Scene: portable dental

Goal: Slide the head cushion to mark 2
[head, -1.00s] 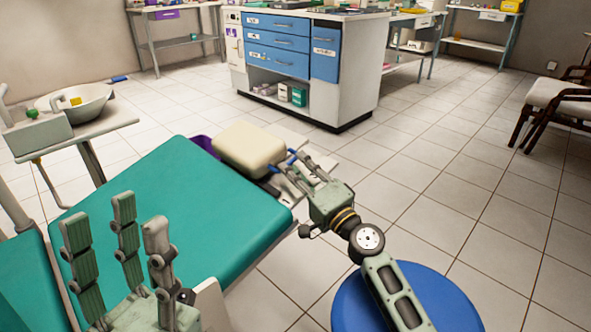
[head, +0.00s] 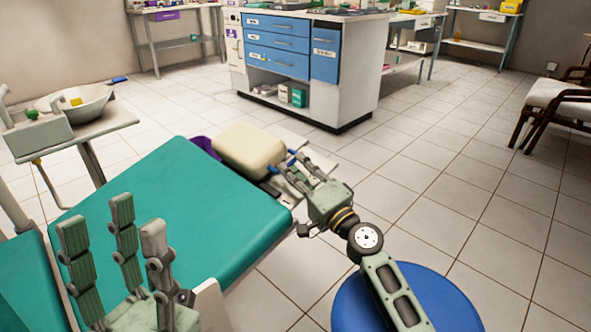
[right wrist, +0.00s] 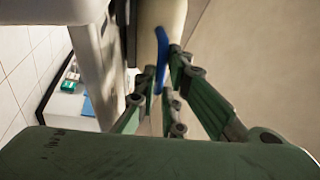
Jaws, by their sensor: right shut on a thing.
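The cream head cushion (head: 248,148) sits at the far end of the teal dental chair back (head: 170,215) in the head view. A blue handle (head: 291,158) is at its right side; it also shows in the right wrist view (right wrist: 161,55). My right gripper (head: 287,168) is at that handle, with its fingers shut on it. A pale plate (head: 293,138) lies beneath and behind the cushion. No numbered mark is readable. My left gripper (head: 112,225) is open and empty over the chair's near left part, fingers upright and spread.
A blue round stool (head: 430,295) stands under my right arm. A basin (head: 85,105) is at the left. A cabinet with blue drawers (head: 290,50) stands behind, and a chair (head: 560,105) at the right. The tiled floor between them is clear.

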